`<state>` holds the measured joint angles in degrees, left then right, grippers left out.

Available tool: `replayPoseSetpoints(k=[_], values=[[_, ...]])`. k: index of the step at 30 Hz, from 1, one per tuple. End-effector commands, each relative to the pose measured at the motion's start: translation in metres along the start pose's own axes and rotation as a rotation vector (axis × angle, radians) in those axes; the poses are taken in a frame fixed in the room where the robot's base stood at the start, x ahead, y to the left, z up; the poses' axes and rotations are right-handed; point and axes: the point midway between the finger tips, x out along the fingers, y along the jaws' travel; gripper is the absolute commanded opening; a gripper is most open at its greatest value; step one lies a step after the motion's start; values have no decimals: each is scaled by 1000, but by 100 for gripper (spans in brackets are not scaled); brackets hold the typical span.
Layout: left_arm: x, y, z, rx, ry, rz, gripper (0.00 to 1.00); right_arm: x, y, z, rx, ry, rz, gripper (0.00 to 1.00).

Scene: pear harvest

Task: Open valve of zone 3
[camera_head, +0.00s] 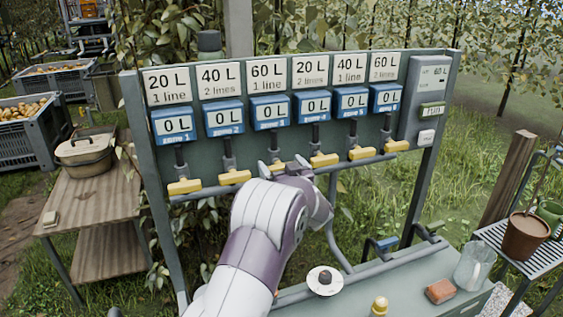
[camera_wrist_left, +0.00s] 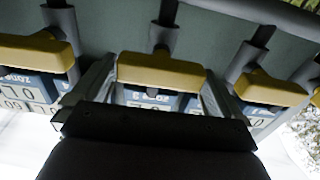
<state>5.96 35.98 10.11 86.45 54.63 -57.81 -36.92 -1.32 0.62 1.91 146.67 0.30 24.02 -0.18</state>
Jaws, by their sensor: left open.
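The valve panel (camera_head: 205,150) carries a row of yellow valve handles, each lying across its pipe. Above the third pipe is the zone 3 display (camera_head: 270,113), reading 0 L, under a sign (camera_head: 267,73) reading 60 L, 1 line. My left gripper (camera_head: 286,167) is at the third valve and mostly hides its handle in the head view. In the left wrist view, the zone 3 handle (camera_wrist_left: 160,70) lies crosswise between the spread fingers of my left gripper (camera_wrist_left: 153,88), one finger beyond each end. Whether they touch it cannot be told. My right gripper is not in view.
Neighbouring yellow handles of zone 2 (camera_head: 233,177) and zone 4 (camera_head: 323,160) sit close on either side. A grey control box (camera_head: 418,98) is at the panel's right end. Below is a bench (camera_head: 400,275) with a brick (camera_head: 440,291) and a glass jar (camera_head: 474,265).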

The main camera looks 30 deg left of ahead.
Motion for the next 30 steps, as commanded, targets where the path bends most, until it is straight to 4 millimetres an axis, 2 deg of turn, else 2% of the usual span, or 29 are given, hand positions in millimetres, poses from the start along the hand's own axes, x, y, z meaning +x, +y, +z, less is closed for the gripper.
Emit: replayPoseSetpoints(k=[8, 9, 11, 12, 13, 22, 30], values=[[5, 0, 0, 0, 0, 2, 100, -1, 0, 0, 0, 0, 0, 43], [5, 0, 0, 0, 0, 2, 97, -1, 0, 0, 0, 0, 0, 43], [4, 0, 0, 0, 0, 2, 77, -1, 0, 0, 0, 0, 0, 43], [4, 0, 0, 0, -1, 2, 64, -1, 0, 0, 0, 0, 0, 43], [4, 0, 0, 0, -1, 2, 61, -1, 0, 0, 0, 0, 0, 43], [4, 0, 3, -29, -1, 2, 62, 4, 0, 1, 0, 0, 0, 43], [4, -2, 6, -184, 0, 2, 62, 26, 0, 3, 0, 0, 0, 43]])
